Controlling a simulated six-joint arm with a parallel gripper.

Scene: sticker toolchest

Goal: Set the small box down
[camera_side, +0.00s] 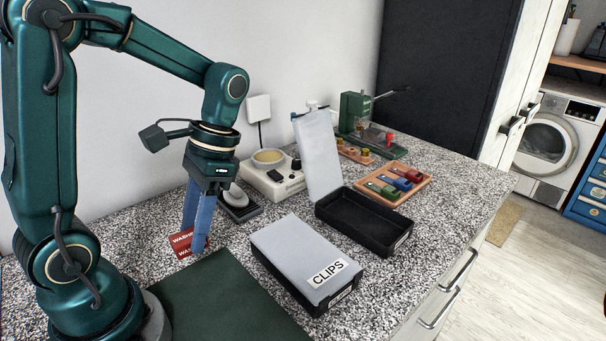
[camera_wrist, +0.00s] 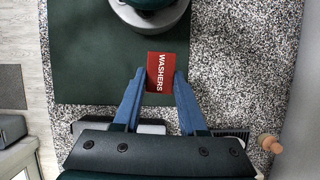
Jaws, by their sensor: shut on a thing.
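The small red box labelled WASHERS (camera_side: 184,244) is between the fingertips of my gripper (camera_side: 197,246). In the wrist view the red box (camera_wrist: 160,72) sits between the two blue fingers (camera_wrist: 160,82), which are shut on its sides. It shows near the edge of the green mat, low over the speckled counter. I cannot tell whether its underside touches the surface. The fingers hide part of it in the side view.
A closed box labelled CLIPS (camera_side: 305,262) lies right of my gripper. Behind it stands an open black box (camera_side: 365,222) with its grey lid raised. A wooden tray (camera_side: 420,187) holds coloured pieces. The green mat (camera_side: 222,300) in front is bare.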

